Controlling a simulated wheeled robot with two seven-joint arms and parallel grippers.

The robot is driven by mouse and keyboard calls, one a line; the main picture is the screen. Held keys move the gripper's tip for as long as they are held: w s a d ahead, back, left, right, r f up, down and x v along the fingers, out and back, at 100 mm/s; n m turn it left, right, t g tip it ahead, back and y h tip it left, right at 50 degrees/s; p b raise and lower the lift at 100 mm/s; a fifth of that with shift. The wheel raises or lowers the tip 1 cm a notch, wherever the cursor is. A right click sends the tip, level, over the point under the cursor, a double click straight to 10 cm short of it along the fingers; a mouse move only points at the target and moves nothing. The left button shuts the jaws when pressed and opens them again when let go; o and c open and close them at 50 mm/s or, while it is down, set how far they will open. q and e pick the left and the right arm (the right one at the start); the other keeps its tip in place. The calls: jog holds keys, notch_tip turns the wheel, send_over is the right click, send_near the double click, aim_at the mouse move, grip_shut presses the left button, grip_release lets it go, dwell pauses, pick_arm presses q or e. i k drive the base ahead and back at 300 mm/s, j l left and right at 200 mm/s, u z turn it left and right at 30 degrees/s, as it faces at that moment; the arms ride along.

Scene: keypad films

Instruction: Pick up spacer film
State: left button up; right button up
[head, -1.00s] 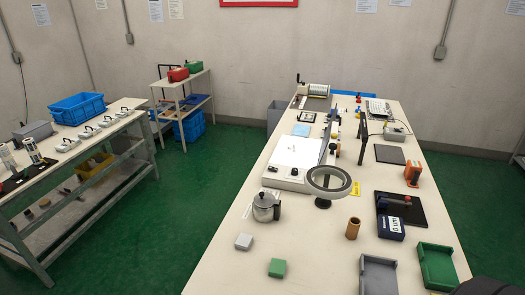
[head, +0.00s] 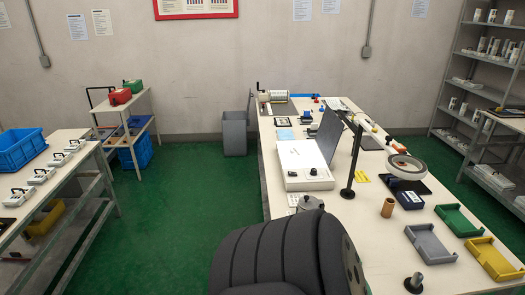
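I cannot single out the spacer film in the head view. A small light blue sheet (head: 285,134) lies on the long table behind the white box device (head: 304,166); I cannot tell whether it is a film. Open-fronted grey (head: 431,244), green (head: 459,220) and yellow (head: 494,258) trays lie at the table's near right, and no film can be made out in them. Neither of my grippers is in view.
A ring lamp (head: 406,166) stands over the table. A workbench (head: 70,172) is at left, shelves (head: 484,70) at right. Green floor (head: 195,190) between is clear.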

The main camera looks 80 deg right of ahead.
aim_at(301, 151)
jog(key=i+z, duration=0.7)
jog(key=i+j+z, duration=0.25)
jog(key=i+z, duration=0.15)
